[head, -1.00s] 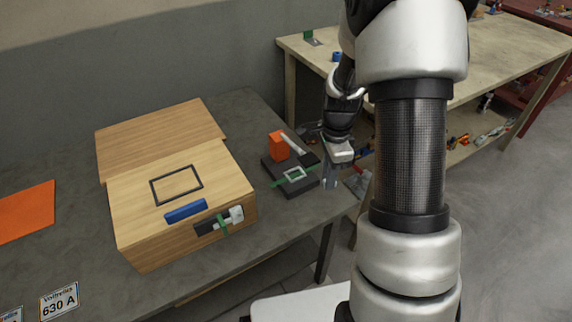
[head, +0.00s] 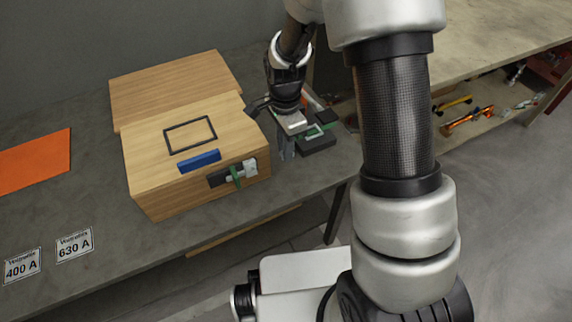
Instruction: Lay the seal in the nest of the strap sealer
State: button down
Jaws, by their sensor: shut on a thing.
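The strap sealer (head: 321,146) stands on the grey bench, right of the wooden box. It has a dark base and a pale square with a green band on top. My gripper (head: 287,154) points down at the sealer's left front side, between the sealer and the box. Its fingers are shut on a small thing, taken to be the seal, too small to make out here. I cannot tell how high the fingertips are above the bench.
The wooden box (head: 150,190) with a blue handle (head: 199,160) and a dark latch with a green strip (head: 236,175) stands close left of my gripper. An orange sheet (head: 35,160) and rating labels (head: 74,246) lie farther left. The bench's front edge is near the sealer.

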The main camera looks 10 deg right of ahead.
aim_at(286, 171)
jog(key=shift+f+b, duration=0.7)
jog(key=shift+f, duration=2.4)
jog(key=shift+f, duration=0.15)
jog(key=c, duration=1.6)
grip_release()
